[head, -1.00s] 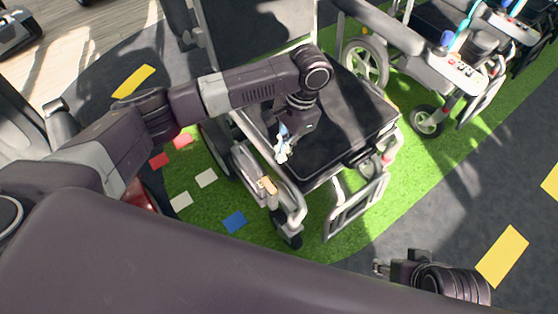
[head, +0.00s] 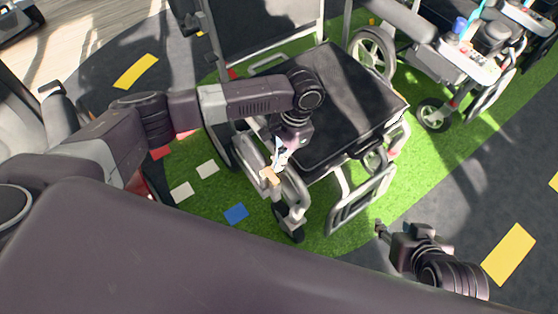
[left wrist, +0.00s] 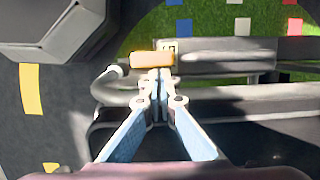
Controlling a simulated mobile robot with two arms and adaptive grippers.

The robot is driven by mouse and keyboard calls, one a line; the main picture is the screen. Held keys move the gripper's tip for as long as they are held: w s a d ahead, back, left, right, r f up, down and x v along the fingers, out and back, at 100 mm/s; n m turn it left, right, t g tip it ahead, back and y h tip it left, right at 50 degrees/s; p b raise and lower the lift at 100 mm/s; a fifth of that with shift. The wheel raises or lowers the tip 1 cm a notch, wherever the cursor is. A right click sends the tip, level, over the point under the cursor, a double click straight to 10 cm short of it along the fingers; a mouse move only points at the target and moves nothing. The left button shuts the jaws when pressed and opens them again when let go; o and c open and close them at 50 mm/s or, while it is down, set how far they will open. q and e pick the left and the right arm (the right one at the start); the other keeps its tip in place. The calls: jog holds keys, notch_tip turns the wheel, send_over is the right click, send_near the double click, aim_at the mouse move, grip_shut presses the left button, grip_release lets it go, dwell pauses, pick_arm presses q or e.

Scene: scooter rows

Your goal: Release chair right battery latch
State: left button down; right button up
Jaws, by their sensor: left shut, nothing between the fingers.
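The wheelchair (head: 345,120) has a black seat and a silver frame. A small orange-tan tab (head: 270,177), which looks like the battery latch, sits on its side rail near the front left wheel. In the left wrist view the tab (left wrist: 152,59) lies just beyond my fingertips, beside a small white label with dark marks. My left gripper (head: 278,160) is shut and empty, right above the tab; its pale blue fingers meet in the left wrist view (left wrist: 159,85). I cannot tell whether they touch the tab. My right gripper (head: 380,229) hangs low at the right, its fingers too small to judge.
A second mobility chair (head: 455,60) with a control panel stands at the back right. Coloured floor patches, such as a blue one (head: 236,213), lie on the green floor left of the wheelchair. Dark floor at the lower right is clear beyond my right arm.

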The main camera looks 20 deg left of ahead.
pick_arm(q)
jog(key=shift+n+p, duration=0.3)
jog(key=shift+p, duration=0.7)
pick_arm(e)
jog(key=s+d+f+g, duration=0.1)
jog(key=s+d+g, duration=0.1)
jog(key=s, duration=0.5)
jog(key=shift+f+g+h, duration=0.25)
jog(key=shift+g+h, duration=0.15)
jog(key=shift+g, duration=0.3)
pick_arm(q)
jog(key=shift+a+p, duration=0.1)
jog(key=shift+p, duration=0.4)
pick_arm(e)
jog(key=shift+r, duration=0.55)
